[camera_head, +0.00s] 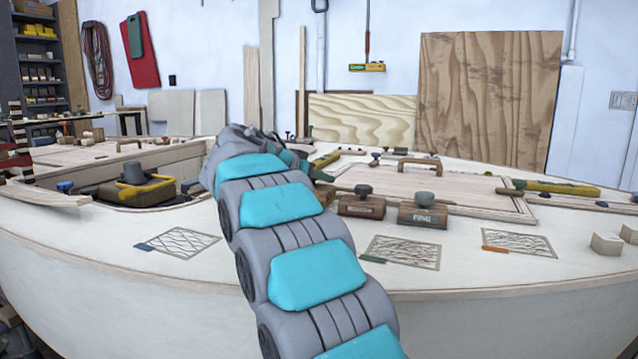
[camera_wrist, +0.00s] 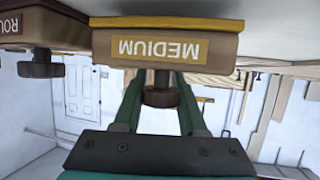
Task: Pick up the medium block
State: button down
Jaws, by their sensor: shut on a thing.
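The medium block (camera_wrist: 165,48) fills the top middle of the wrist view, upside down. It is a brown block with a yellow sole, a pale "MEDIUM" label and a dark round knob. The two green fingers of my gripper (camera_wrist: 161,92) are on either side of the knob and shut on it. I cannot tell whether the sole touches the white surface.
A block labelled "ROU…" (camera_wrist: 38,28) is close beside the medium block. In the head view a brown block (camera_head: 361,206) and a "FINE" block (camera_head: 422,215) stand right of my arm. Mesh sheets (camera_head: 402,251) lie flat in front.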

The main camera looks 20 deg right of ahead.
notch_tip(320, 180, up, 2)
jog(key=shift+r, duration=0.1)
jog(key=shift+s, duration=0.1)
jog(key=shift+s+a, duration=0.2)
jog(key=shift+s, duration=0.25)
jog(key=shift+s+a, duration=0.2)
jog(key=shift+s, duration=0.25)
jog(key=s+a+b, duration=0.1)
jog(key=s+a, duration=0.1)
jog(key=s, duration=0.4)
jog(key=s+a+r+b, duration=0.1)
jog(key=s+a, duration=0.2)
jog(key=s, duration=0.3)
jog(key=shift+s+a+r, duration=0.25)
jog(key=shift+s+a, duration=0.05)
jog(key=shift+s, duration=0.1)
